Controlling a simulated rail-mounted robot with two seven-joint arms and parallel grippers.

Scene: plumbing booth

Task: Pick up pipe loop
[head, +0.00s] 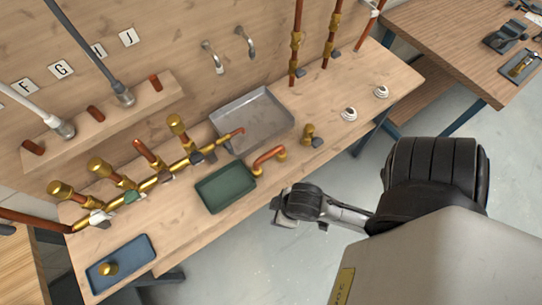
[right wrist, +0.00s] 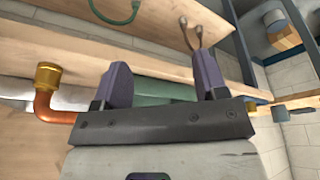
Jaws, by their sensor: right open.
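A bent copper pipe piece with brass ends (head: 268,158), which looks like the pipe loop, lies on the workbench just right of the green tray (head: 222,187). A copper bend with a brass end (right wrist: 45,100) shows at the left of the right wrist view, to the side of the jaws; it looks like the same piece. My right gripper (head: 279,206) hangs off the bench's front edge, near the green tray and apart from the pipe piece. In the right wrist view its two fingers (right wrist: 165,80) are spread with nothing held between them. My left gripper is out of view.
A grey metal tray (head: 252,118) stands behind the pipe piece. A brass-and-copper manifold (head: 150,183) runs along the bench's left side. A small brass fitting (head: 309,133) stands to the right. A blue tray (head: 121,265) lies at the front left. The floor before the bench is clear.

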